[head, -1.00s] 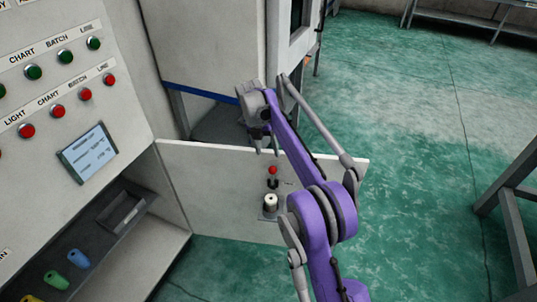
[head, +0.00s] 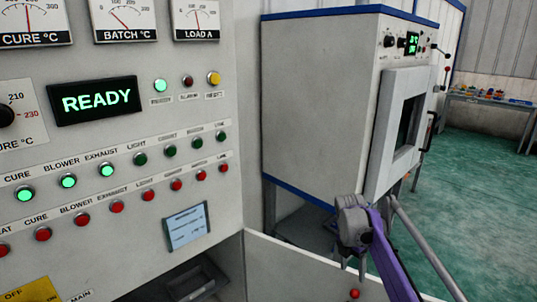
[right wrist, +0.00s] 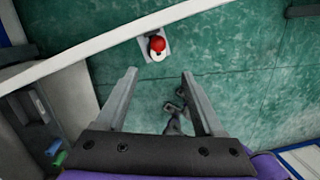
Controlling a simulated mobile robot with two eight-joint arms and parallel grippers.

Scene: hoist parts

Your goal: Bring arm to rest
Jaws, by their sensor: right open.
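My right gripper (head: 353,264) is at the lower right of the head view, on my purple arm, with its fingers pointing down. In the right wrist view its two fingers (right wrist: 158,76) are apart, with nothing between them. A red ball-topped knob (head: 355,294) shows just below the gripper in the head view, at the bottom edge. In the right wrist view the red knob (right wrist: 157,43) lies beyond the fingertips, apart from them. My left gripper is not in view.
A control cabinet (head: 120,240) with gauges, lit buttons and a READY display (head: 96,101) fills the left. Its open door panel (head: 290,268) stands close to the gripper. A blue-trimmed oven (head: 315,110) stands behind. Green floor (head: 480,190) is clear at right.

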